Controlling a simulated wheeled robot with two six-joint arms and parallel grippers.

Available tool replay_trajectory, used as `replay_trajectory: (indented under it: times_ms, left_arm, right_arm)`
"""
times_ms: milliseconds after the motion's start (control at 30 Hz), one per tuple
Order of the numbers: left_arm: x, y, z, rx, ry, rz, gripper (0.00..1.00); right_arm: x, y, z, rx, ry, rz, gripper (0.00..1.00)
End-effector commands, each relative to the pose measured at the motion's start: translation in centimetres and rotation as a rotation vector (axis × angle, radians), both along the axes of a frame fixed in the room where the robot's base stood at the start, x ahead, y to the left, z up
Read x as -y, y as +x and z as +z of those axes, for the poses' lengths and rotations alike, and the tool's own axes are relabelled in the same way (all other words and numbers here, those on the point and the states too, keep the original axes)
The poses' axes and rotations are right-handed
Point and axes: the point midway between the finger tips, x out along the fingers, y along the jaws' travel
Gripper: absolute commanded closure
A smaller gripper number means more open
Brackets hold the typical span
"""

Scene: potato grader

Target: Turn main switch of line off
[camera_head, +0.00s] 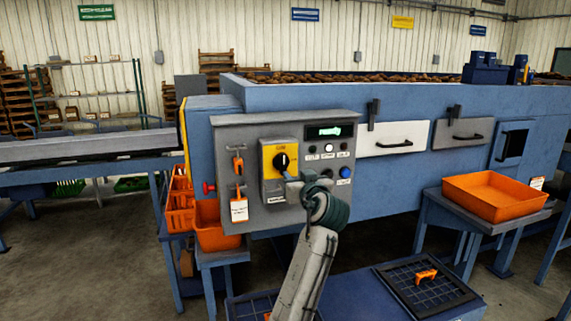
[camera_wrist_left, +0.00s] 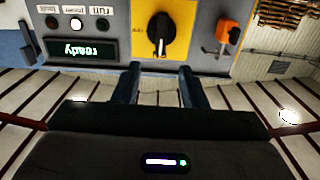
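The main switch (camera_head: 282,161) is a black rotary knob on a yellow plate, on the grey control panel (camera_head: 230,140) of the blue machine. In the left wrist view, which is upside down, the knob (camera_wrist_left: 160,32) stands beyond the fingertips with its grip roughly upright. My left gripper (camera_head: 291,181) is just below and in front of the knob. In the left wrist view its two fingers (camera_wrist_left: 159,75) are apart with nothing between them, and they do not appear to touch the knob. My right gripper is in neither view.
A lit display (camera_head: 330,132) reads "ready" above several buttons, including a blue one (camera_head: 345,172). An orange device (camera_head: 238,165) and a white tag (camera_head: 239,209) hang left of the switch. An orange tray (camera_head: 493,196) stands at right.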

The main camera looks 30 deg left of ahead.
Motion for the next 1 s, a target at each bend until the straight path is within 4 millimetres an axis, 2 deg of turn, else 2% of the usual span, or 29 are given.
replay_trajectory:
  times_ms: [100, 600, 800, 1000]
  left_arm:
    - [-0.7, 0.4, 1.0, 0.013, 0.005, 0.009, 0.62]
    - [-7.1, 5.9, 1.0, 0.008, 0.004, 0.008, 0.62]
    - [-8.2, 6.8, 0.8, 0.011, 0.002, 0.007, 0.62]
    - [-8.3, 6.9, 0.6, 0.011, 0.002, 0.006, 0.62]
  right_arm:
    - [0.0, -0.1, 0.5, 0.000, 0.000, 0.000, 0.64]
    - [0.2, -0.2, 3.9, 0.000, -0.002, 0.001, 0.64]
    - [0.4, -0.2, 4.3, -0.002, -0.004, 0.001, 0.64]
    - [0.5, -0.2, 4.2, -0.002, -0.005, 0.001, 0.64]
